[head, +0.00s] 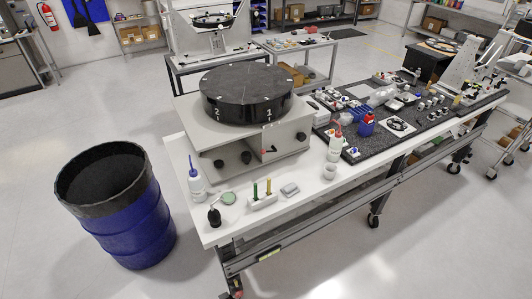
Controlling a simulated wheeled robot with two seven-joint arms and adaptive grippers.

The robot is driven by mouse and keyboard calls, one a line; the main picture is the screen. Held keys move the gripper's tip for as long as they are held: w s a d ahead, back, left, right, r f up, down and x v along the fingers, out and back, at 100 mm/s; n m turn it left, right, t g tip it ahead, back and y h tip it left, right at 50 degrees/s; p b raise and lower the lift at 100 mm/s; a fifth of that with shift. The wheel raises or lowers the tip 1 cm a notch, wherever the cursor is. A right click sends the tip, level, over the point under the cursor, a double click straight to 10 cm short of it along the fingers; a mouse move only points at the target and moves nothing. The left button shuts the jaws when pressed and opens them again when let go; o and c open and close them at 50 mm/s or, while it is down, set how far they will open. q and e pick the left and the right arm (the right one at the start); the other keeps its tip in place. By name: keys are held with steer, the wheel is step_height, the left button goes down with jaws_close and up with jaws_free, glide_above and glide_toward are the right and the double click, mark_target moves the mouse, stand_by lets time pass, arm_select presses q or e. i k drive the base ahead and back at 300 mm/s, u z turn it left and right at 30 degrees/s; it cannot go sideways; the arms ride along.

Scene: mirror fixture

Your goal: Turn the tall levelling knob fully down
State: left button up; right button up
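The mirror fixture is a grey box-like base (200,132) on the white bench, with a thick black disc (246,82) on top. Dark round knobs show low on its front side: one at the left (218,163) and one in the middle (246,157). Neither of my grippers is in view, and nothing touches the fixture.
A blue barrel (130,225) stands left of the bench.

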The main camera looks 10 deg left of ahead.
mark_target(246, 156)
steer(key=i, duration=0.85)
steer(key=u, duration=0.2)
